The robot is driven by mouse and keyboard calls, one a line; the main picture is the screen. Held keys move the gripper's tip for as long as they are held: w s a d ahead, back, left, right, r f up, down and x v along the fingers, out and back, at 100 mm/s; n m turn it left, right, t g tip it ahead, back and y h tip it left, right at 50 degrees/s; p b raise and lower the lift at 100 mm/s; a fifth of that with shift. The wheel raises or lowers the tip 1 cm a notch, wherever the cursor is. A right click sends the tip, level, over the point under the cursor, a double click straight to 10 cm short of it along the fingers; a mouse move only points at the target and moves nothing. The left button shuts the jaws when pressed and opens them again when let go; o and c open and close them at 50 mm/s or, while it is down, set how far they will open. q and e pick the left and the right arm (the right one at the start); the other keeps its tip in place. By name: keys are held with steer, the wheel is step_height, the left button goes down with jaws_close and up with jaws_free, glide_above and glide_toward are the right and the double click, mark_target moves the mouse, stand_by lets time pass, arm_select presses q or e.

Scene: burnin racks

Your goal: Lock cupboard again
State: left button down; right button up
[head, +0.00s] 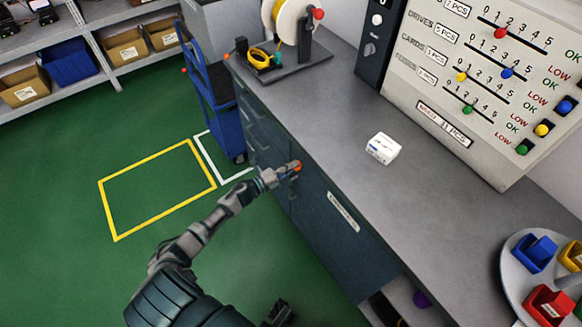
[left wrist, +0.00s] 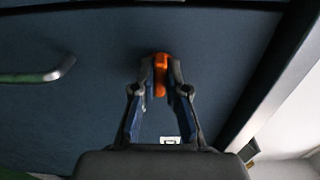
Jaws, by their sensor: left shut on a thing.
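The dark blue cupboard (head: 330,235) is under the grey worktop, its front flat and a white label strip on it. An orange key-like piece (head: 298,166) is at the upper left part of the cupboard front. My left gripper (head: 290,170) is shut on this orange piece, which also shows between the fingertips in the left wrist view (left wrist: 160,75). The fingers partly hide it, so its turn angle is unclear. A bar handle (left wrist: 40,77) is on the panel to the left. A dark part at the bottom edge, perhaps my right gripper (head: 280,315), is mostly cut off.
The worktop (head: 320,120) holds a white box (head: 383,148), a spool stand (head: 292,40) and a sloped slider board (head: 480,80). A round tray (head: 515,290) with coloured bins is at right. A blue trolley (head: 215,100) stands left; the yellow-marked floor is clear.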

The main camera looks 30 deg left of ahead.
arm_select(q)
steer(key=shift+a+n, duration=0.25)
steer(key=shift+n, duration=0.15)
arm_select(e)
steer(key=shift+s+d+f+g, duration=0.15)
steer(key=shift+s+g, duration=0.15)
steer(key=shift+s, duration=0.15)
arm_select(q)
steer(key=c, duration=1.2)
jaws_free()
steer(key=shift+w+f, duration=0.1)
arm_select(e)
steer(key=shift+w+a, duration=0.1)
steer(key=shift+a, duration=0.15)
arm_select(q)
steer(key=shift+a, duration=0.1)
steer(key=v, duration=1.2)
arm_select(e)
steer(key=shift+d, duration=0.1)
arm_select(q)
steer(key=shift+f, duration=0.15)
